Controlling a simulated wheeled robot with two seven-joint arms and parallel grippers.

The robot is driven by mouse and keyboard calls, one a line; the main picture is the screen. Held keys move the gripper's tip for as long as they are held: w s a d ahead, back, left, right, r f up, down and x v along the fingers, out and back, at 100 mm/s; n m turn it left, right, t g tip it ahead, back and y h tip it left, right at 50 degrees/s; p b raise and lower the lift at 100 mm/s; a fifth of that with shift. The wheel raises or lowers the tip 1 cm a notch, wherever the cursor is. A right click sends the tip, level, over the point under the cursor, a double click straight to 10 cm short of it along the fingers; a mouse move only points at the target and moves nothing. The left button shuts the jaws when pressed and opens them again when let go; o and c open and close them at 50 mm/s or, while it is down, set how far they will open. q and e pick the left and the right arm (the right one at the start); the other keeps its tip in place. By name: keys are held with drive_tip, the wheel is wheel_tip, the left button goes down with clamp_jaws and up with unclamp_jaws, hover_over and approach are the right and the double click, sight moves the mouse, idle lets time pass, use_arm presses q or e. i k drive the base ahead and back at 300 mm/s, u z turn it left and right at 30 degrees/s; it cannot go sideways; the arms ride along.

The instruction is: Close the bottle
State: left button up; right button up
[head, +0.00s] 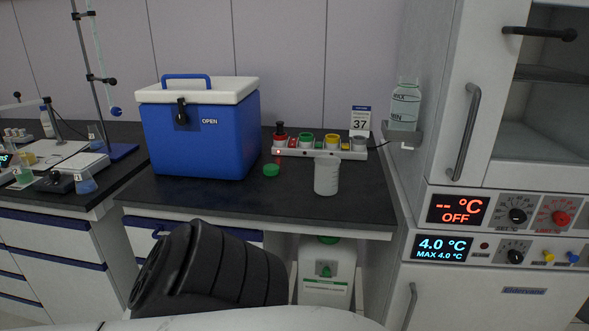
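A translucent white bottle (326,176) stands upright on the dark benchtop, near its front right. No cap shows on its top. A small green cap (271,170) lies on the benchtop to the left of the bottle, apart from it and close to the blue cooler box. Neither of my grippers shows in the head view.
The blue cooler box (200,135) with a white lid stands left of the cap. Behind the bottle is a white rack (318,150) with coloured round holders and a "37" sign (360,119). A wall bottle (404,106) and a white cabinet (490,170) stand right.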

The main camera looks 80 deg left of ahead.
sight(406, 98)
drive_tip(key=u, duration=1.75)
